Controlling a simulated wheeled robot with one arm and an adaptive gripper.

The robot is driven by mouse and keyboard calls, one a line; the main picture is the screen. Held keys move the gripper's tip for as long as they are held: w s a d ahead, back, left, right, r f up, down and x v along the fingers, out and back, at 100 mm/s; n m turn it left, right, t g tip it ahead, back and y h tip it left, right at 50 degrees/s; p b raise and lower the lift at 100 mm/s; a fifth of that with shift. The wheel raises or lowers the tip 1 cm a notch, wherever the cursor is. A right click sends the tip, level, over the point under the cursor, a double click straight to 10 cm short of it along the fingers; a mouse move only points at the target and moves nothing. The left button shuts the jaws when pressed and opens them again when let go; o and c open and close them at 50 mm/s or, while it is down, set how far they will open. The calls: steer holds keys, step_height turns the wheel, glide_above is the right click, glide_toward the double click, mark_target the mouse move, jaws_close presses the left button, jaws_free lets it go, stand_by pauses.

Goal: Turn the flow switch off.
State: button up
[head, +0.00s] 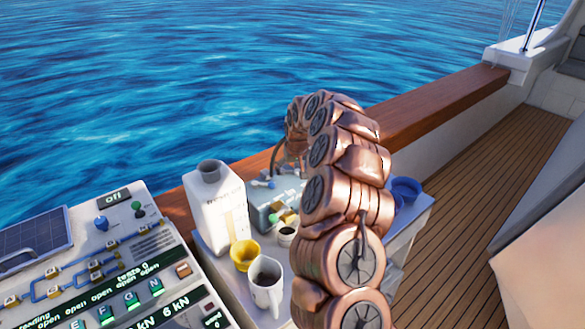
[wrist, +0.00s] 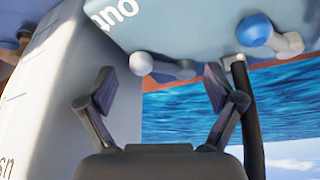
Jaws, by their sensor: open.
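A pale blue-grey box (head: 262,210) stands on the side table, partly hidden by my arm. In the wrist view the box face (wrist: 190,25) carries a lever with a white ball end (wrist: 141,63) and another with a blue ball end (wrist: 253,30). No label tells me which of them is the flow switch. My gripper (wrist: 158,85) is open and empty. Its fingers point at the box, with the white-ended lever just beyond and between the tips, apparently untouched. In the head view the gripper is mostly hidden behind my arm.
A white jug (head: 217,210) stands close left of the box. A yellow cup (head: 244,254) and a white mug (head: 267,285) stand in front. A control panel (head: 95,260) with an "off" display lies at left. A wooden rail (head: 440,105) runs behind.

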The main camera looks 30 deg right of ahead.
steer(key=shift+w+f, duration=0.2)
steer(key=shift+f, duration=0.45)
steer(key=shift+s, duration=0.1)
steer(key=c, duration=1.1)
